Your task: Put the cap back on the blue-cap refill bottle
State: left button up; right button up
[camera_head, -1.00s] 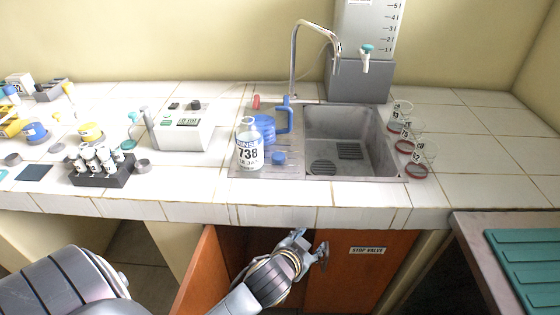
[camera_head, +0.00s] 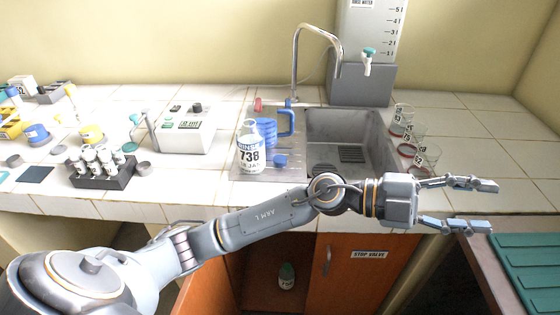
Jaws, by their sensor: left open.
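My left gripper (camera_head: 480,206) is open and empty, pointing right, in front of the counter's right part and well right of the bottle and cap. My left arm crosses in front of the counter's front edge. My right gripper is not in view.
The sink (camera_head: 352,125) has a curved tap. Several red-rimmed glass vessels (camera_head: 408,150) stand right of it. A tube rack (camera_head: 118,180) is at left. The cabinet below is open, with a green-capped bottle (camera_head: 286,277) inside.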

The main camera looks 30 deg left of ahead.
pick_arm(q)
jog(key=w+a+f+m+g+y, duration=0.25)
jog(key=w+a+f+y, duration=0.35)
jog(key=a+f+y, duration=0.6)
jog(key=w+a+n+y, duration=0.1)
jog(key=a+y, duration=0.1)
jog(key=a, duration=0.1)
jog(key=w+a+n+y, duration=0.1)
jog(key=a+y, duration=0.1)
jog(key=a, duration=0.2)
jog(key=w+a+n+y, duration=0.1)
jog(key=a+y, duration=0.1)
jog(key=a, duration=0.2)
jog(key=shift+w, duration=0.15)
jog(key=a+r+n+y, duration=0.2)
jog(key=a+r+y, duration=0.1)
jog(key=a, duration=0.4)
jog(key=a+r+n+y, duration=0.2)
jog(key=a+r+y, duration=0.1)
jog(key=a, duration=0.4)
jog(key=shift+a+r+n+g, duration=0.2)
jog(key=shift+n+g, duration=0.15)
send_over(280, 161)
jog(key=d, duration=0.2)
jog(key=f, duration=0.8)
jog(key=shift+s+d, duration=0.1)
jog(key=shift+s, duration=0.3)
